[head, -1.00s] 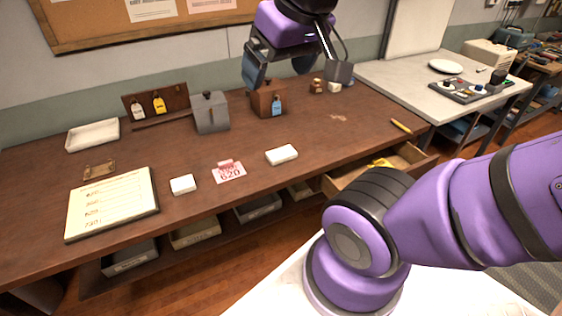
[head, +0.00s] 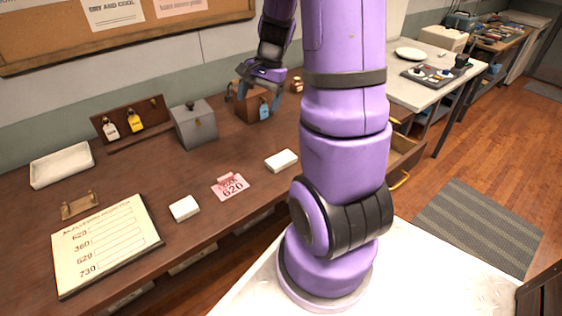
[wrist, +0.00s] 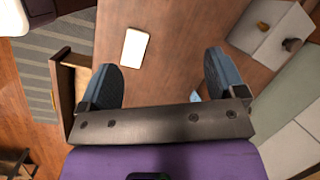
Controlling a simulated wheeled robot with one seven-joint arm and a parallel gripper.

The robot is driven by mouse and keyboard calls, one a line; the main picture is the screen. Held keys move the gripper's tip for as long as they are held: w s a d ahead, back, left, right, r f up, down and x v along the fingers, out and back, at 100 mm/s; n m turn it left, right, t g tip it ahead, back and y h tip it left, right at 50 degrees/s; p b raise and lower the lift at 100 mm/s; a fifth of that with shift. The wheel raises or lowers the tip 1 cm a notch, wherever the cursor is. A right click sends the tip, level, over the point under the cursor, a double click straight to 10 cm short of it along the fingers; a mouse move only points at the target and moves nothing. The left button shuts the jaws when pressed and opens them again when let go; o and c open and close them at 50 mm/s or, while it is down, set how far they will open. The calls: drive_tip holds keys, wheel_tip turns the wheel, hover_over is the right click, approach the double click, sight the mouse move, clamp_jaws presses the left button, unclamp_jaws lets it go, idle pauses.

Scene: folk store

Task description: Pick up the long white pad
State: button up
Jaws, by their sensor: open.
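The long white pad (head: 282,160) lies flat on the brown wooden counter, right of a pink number card. In the wrist view the long white pad (wrist: 134,48) shows beyond the fingertips, nearer the left finger, with bare wood around it. A shorter, squarer white pad (head: 184,208) lies left of the card. My gripper (head: 256,97) is open and empty over the back of the counter, in front of a brown box, apart from the long pad. Both blue-grey fingers (wrist: 160,66) show spread in the wrist view.
A grey metal box (head: 194,125) and a brown box (head: 252,101) stand at the back. A listing board (head: 107,243) and a white tray (head: 62,165) are at left. An open drawer (head: 402,158) juts out at right. The counter around the long pad is clear.

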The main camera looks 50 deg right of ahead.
drive_tip(key=s+d+f+m, duration=0.4)
drive_tip(key=d+f+m, duration=0.2)
drive_tip(key=d+f, duration=0.55)
drive_tip(key=y, duration=0.1)
hover_over(281, 158)
drive_tip(key=s+d, duration=0.1)
drive_tip(key=d, duration=0.1)
drive_tip(key=f, duration=0.7)
drive_tip(key=shift+s+a+f, duration=0.1)
drive_tip(key=shift+s, duration=0.1)
drive_tip(key=shift+w+x, duration=0.15)
drive_tip(key=shift+x, duration=1.15)
drive_tip(key=shift+w+x, duration=0.15)
drive_tip(key=shift+x, duration=1.15)
drive_tip(key=shift+f, duration=0.2)
drive_tip(key=c, duration=1.1)
drive_tip(key=shift+o, duration=0.2)
drive_tip(key=shift+r, duration=0.1)
